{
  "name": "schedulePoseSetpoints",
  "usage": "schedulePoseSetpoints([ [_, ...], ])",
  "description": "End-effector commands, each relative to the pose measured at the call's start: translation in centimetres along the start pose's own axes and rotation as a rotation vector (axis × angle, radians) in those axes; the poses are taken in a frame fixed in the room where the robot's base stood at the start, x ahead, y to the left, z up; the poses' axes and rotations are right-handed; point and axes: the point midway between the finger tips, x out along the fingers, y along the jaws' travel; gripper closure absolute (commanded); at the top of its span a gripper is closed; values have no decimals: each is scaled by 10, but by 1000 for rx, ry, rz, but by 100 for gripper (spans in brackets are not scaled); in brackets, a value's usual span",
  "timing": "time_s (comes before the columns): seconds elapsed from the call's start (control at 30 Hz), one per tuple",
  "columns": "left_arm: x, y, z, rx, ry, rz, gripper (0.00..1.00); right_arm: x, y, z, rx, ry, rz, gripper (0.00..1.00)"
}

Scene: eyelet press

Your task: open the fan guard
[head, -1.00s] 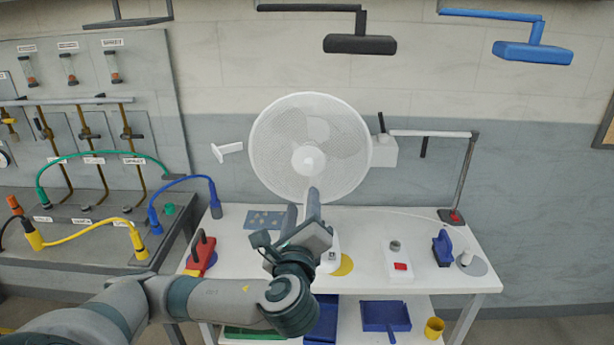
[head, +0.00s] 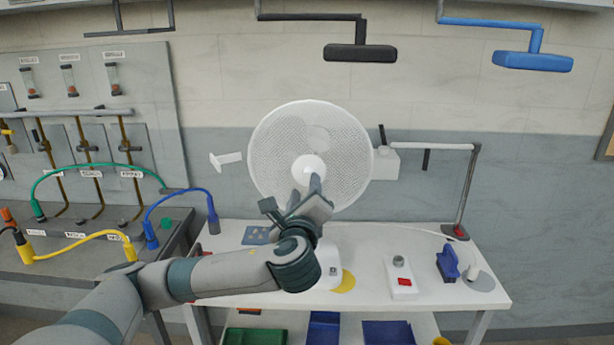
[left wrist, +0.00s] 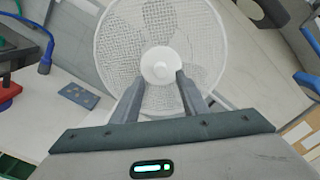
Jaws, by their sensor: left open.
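The fan guard (head: 345,140) is a round white mesh disc in front of the wall, with a white hub (head: 310,168) at its middle. It also fills the upper middle of the left wrist view (left wrist: 195,35). A white T-shaped handle (head: 226,160) sticks out left of the rim, and a white box (head: 386,162) sits at its right. My left gripper (head: 306,193) is open in front of the lower part of the guard. In the left wrist view its fingers (left wrist: 157,80) stand apart, just below and beside the hub. I cannot tell whether they touch anything. My right gripper is not in view.
The white table (head: 425,240) below holds a switch box (head: 402,280), a blue clamp-like object (head: 447,262) and a lamp-like stand (head: 462,200). A panel with cables (head: 75,250) is at the left. Black (head: 360,53) and blue (head: 532,61) arms hang above.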

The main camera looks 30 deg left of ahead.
Motion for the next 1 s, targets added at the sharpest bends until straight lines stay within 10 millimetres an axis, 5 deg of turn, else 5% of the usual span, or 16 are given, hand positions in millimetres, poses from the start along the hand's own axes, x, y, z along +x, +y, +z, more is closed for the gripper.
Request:
schedulePoseSetpoints([
  [0.33, 51, -1, 1, 1, -1, 1, 60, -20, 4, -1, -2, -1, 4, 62],
  [0.8, 61, 0, 0, 0, 1, 0, 60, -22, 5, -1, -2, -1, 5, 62],
  [1.0, 61, 0, 0, 0, 1, 0, 100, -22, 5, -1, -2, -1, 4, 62],
])
